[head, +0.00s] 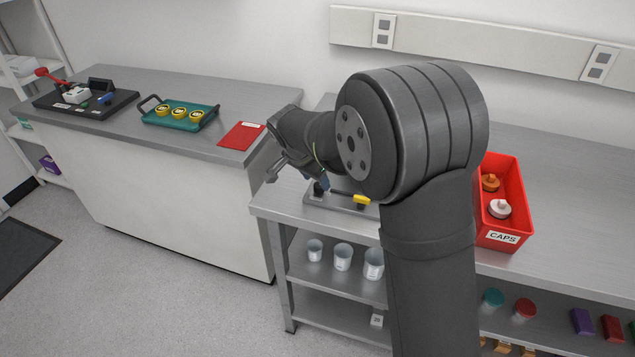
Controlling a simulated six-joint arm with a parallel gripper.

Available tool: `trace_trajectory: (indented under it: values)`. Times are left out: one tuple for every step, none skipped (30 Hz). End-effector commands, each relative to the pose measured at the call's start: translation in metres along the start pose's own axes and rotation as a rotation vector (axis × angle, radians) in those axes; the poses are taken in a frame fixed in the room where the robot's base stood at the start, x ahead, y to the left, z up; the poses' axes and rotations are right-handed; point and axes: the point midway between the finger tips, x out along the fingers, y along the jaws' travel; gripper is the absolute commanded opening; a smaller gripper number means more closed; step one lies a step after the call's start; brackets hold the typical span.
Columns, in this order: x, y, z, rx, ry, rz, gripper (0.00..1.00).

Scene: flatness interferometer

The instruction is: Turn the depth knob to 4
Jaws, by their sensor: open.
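My gripper (276,169) is in the air near the gap between the two benches, right of the red mat, with its fingers apart and nothing visible between them. Below and right of it, a grey plate (340,205) on the near bench carries a dark knob-like part (319,189), a blue part (325,181) and a yellow part (362,201). My arm hides some of this plate. A device on a black base (85,102) stands on the left bench, with a red lever (50,76) and a white block (77,95). No depth knob or scale number can be made out.
A teal tray (151,119) with yellow-rimmed pieces and a red mat (241,135) lie on the left bench. A red CAPS bin (512,190) stands right of my arm. Cups (342,257) stand on the shelf below. The near bench's back is mostly clear.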

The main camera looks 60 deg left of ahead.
Motion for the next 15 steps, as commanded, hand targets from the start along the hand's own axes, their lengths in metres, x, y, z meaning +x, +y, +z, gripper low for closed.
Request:
trace_trajectory:
  values:
    - [0.008,0.000,0.000,0.000,0.000,0.001,0.49]
    - [0.012,0.000,0.000,0.000,0.000,0.001,0.49]
    - [0.016,0.000,0.000,0.000,0.000,0.001,0.49]
    - [0.019,0.000,0.000,0.000,0.000,0.001,0.49]
    - [0.021,0.000,0.000,0.000,0.000,0.001,0.49]
    - [0.023,0.000,0.000,0.000,0.000,0.000,0.49]
    - [0.025,0.000,0.000,0.000,0.001,-0.001,0.49]
    - [0.026,0.000,0.000,0.000,0.001,-0.001,0.49]
    - [0.027,0.000,0.000,0.001,0.001,-0.001,0.49]
    - [0.027,0.000,0.000,0.000,0.001,-0.001,0.49]
    - [0.027,0.000,0.000,0.000,0.001,-0.001,0.49]
    - [0.027,0.000,0.000,0.000,0.001,-0.001,0.49]
    - [0.027,0.000,0.000,0.000,0.001,-0.001,0.49]
    - [0.027,0.000,0.000,0.000,0.001,-0.001,0.49]
    - [0.027,0.000,0.000,0.000,0.001,-0.001,0.49]
